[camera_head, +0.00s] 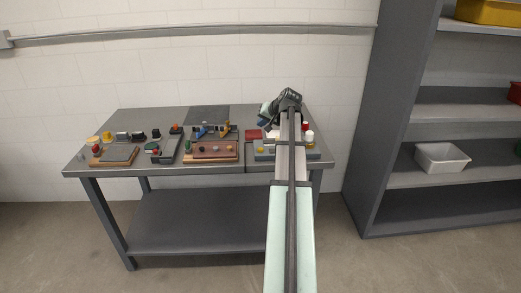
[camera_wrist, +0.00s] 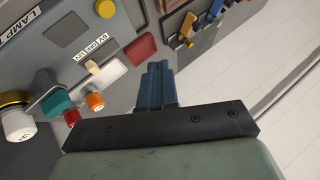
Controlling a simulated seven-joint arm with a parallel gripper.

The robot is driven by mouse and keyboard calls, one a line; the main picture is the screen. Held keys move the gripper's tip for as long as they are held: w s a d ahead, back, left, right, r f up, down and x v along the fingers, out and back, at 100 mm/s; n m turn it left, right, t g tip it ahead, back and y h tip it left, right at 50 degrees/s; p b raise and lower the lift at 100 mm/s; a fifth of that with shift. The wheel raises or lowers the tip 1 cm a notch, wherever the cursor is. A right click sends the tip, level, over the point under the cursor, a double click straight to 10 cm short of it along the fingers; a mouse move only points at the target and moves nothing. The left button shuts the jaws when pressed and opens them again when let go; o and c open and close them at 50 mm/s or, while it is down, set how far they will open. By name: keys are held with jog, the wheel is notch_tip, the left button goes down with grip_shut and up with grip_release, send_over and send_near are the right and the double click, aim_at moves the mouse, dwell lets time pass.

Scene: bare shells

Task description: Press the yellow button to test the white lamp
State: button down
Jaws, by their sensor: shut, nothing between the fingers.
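The yellow button (camera_wrist: 105,8) is at the top of the wrist view, on a grey panel labelled "LAMP". It also shows in the head view (camera_head: 260,150), left of my arm. A white lamp (camera_wrist: 18,125), a white cap by a gold ring, is at the lower left of the wrist view; in the head view a white lamp (camera_head: 309,138) stands right of my arm. My gripper (camera_wrist: 157,70) is shut and empty, its blue-grey fingers apart from the yellow button in the picture. In the head view my arm covers part of the panel.
Teal (camera_wrist: 57,102), orange (camera_wrist: 95,101) and red parts stand near the white lamp. A white switch (camera_wrist: 95,68) and a red block (camera_wrist: 141,48) lie between these and the button. Other boards with knobs fill the table (camera_head: 225,118) to the left. A shelf unit (camera_head: 400,110) stands right.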

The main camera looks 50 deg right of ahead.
aim_at(262, 149)
jog(key=shift+f, duration=0.15)
jog(key=shift+f, duration=4.25)
jog(key=shift+f, duration=0.15)
jog(key=shift+f, duration=0.3)
jog(key=shift+f, duration=0.45)
jog(key=shift+r, duration=0.9)
jog(key=shift+r, duration=2.5)
